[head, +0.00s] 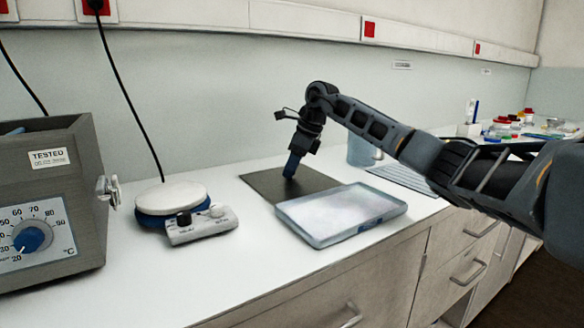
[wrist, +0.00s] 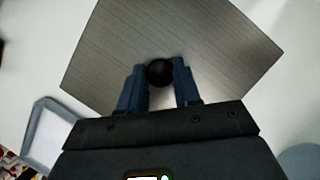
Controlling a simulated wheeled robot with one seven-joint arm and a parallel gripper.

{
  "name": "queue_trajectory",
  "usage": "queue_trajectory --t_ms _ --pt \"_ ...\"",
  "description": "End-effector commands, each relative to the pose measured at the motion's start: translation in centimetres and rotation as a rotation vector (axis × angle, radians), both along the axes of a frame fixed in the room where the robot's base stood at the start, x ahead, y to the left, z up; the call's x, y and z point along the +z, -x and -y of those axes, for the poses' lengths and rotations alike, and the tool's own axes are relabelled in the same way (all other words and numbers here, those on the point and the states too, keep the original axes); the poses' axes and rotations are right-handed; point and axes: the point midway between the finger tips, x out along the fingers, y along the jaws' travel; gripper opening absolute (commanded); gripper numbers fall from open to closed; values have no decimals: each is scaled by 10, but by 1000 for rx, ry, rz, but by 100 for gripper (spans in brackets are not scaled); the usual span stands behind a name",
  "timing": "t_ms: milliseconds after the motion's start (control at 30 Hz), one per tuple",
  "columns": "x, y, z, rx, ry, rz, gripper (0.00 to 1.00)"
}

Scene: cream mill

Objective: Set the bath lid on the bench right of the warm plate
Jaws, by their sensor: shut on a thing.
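The bath lid (head: 262,184) is a flat square of grey brushed metal with a round black knob (wrist: 159,72) in its middle. In the head view it looks flat on or very close to the bench, right of the warm plate (head: 172,197); I cannot tell whether it touches. My gripper (head: 290,174) points down at the lid's middle. In the wrist view its two blue fingers are shut on the knob, one on each side, and the lid (wrist: 190,38) spreads out beyond them. In the head view the fingers hide the knob.
A shallow clear tray (head: 388,208) stands on the bench just in front of the lid. The grey water bath (head: 85,150) with its dial is at the far left. A bluish jug (head: 360,152) stands behind my arm. White bench (head: 240,255) is clear in front of the warm plate.

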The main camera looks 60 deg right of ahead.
Motion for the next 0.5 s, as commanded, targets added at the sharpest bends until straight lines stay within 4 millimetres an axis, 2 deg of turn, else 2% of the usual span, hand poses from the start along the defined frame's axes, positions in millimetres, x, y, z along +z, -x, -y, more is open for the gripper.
queue_trajectory --t_ms 333,367,500 --pt "-2 0 0 1 1 1 6" --pt "-3 0 0 1 1 0 34" --pt "-2 0 0 1 1 0 47"
